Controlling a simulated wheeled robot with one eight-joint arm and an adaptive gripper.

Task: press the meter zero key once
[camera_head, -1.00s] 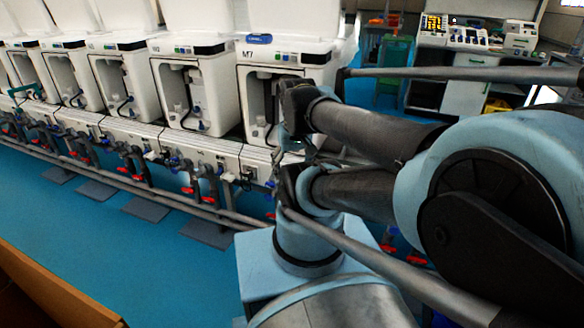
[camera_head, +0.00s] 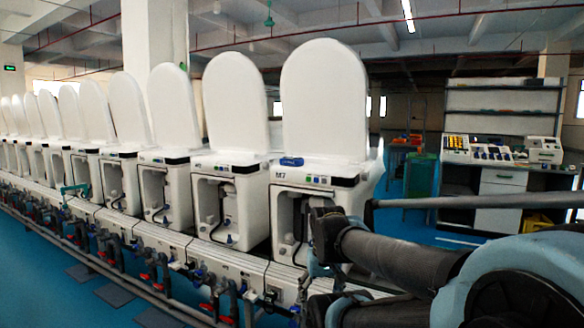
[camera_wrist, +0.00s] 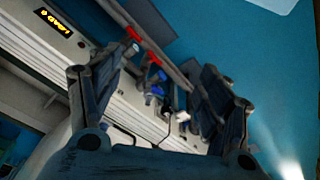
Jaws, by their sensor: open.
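My gripper (camera_wrist: 158,78) is open and empty in the wrist view, its two dark fingers apart above pipes and blue floor. A small black display with glowing yellow characters (camera_wrist: 52,21) sits on a pale panel at upper left there, left of the gripper. In the head view, a unit with yellow keys or lights (camera_head: 456,145) stands on the bench at the right, far from my arm. I cannot tell which device is the meter. No zero key can be made out. My arm's front end is at lower centre right in the head view, its fingers not clearly seen.
A row of white toilets with raised lids (camera_head: 325,100) runs along the left and centre, the nearest marked M7. Red-handled valves and pipes (camera_wrist: 150,58) run along the line's base. The white bench (camera_head: 500,195) carries other instruments. Blue floor (camera_head: 400,222) lies between line and bench.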

